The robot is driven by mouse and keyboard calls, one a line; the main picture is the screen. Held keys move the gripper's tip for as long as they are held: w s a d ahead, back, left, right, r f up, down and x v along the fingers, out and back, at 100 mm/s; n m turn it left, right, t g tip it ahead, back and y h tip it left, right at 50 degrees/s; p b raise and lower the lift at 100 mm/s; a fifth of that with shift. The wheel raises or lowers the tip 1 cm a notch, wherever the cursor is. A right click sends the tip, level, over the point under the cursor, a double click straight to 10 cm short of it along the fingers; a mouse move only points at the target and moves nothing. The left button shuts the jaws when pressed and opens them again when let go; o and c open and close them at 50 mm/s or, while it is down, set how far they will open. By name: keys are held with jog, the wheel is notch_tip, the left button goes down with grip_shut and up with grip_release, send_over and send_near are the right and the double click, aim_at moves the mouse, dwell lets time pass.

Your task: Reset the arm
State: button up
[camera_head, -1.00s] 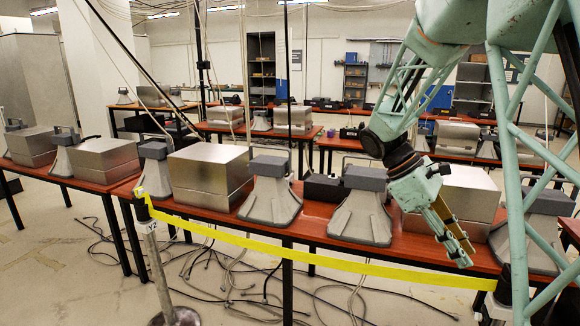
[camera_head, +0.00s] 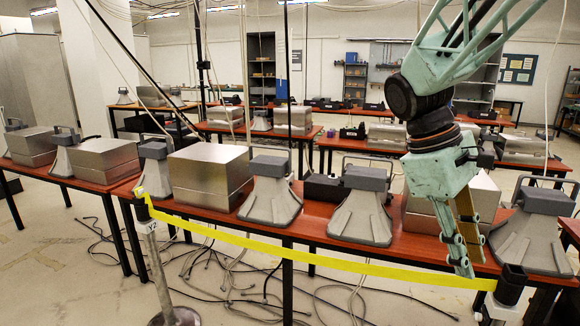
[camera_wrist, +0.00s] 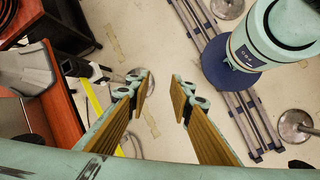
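My gripper (camera_head: 468,252) points down in the head view, in front of the right part of the near table (camera_head: 316,222). It is close to the yellow tape, and I cannot tell the exact gap. In the wrist view my gripper (camera_wrist: 162,97) has its two padded fingers apart, with only floor seen between them. It holds nothing.
A yellow tape (camera_head: 320,265) runs along the table's front between a left post (camera_head: 158,270) and a right post (camera_head: 510,287). Cables (camera_head: 230,278) lie on the floor under the table.

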jog(key=s+a+r+m+t+y, duration=0.2)
jog(key=s+a, duration=0.4)
jog(key=s, duration=0.4)
jog(key=s+a+r+m+t+y, duration=0.1)
jog(key=s+a+m+t+y, duration=0.1)
jog(key=s+a+m+t, duration=0.2)
jog(key=shift+s+a+r+m+y, duration=0.35)
jog(key=shift+s+a, duration=1.35)
jog(key=shift+s, duration=1.75)
